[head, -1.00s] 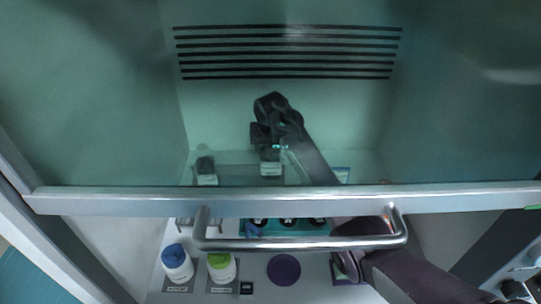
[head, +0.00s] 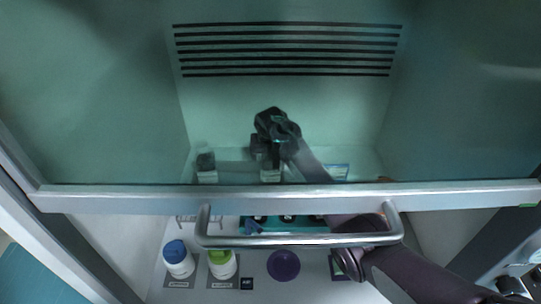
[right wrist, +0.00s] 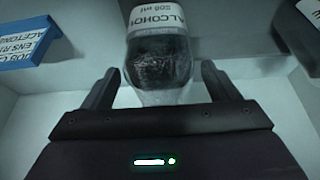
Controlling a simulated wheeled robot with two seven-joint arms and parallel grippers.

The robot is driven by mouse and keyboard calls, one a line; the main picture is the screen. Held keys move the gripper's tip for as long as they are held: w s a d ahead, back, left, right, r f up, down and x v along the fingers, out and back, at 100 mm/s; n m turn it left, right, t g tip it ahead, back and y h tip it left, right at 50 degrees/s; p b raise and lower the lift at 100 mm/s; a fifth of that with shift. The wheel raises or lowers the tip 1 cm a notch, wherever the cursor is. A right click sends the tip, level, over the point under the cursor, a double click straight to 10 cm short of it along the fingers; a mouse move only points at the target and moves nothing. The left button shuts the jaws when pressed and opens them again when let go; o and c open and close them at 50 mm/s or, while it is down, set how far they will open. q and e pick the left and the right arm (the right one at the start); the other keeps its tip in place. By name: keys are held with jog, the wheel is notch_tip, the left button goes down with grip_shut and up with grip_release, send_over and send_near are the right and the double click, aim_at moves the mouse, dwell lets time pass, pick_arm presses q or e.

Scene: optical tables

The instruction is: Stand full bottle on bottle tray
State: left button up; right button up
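My right gripper (head: 272,150) is inside the hood, seen through the glass sash in the head view. A bottle with a white label (head: 271,174) stands just below it. In the right wrist view this bottle (right wrist: 158,60) has a dark band and a partly readable "ALCOHOL" label. It lies between the two open fingers of my right gripper (right wrist: 158,85), with gaps visible on both sides. A second dark-topped bottle (head: 206,172) stands to its left. I cannot tell which surface is the bottle tray. My left gripper is not in view.
The sash handle (head: 300,241) and sash frame (head: 290,199) cross above my right arm. A blue-capped bottle (head: 178,262), a green-capped bottle (head: 221,266) and a purple disc (head: 283,265) are in front. A teal rack (head: 303,222) lies behind them. A blue box (right wrist: 25,35) shows in the wrist view.

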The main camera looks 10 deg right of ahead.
jog(key=shift+r, duration=0.15)
jog(key=b+v, duration=0.2)
jog(key=v, duration=1)
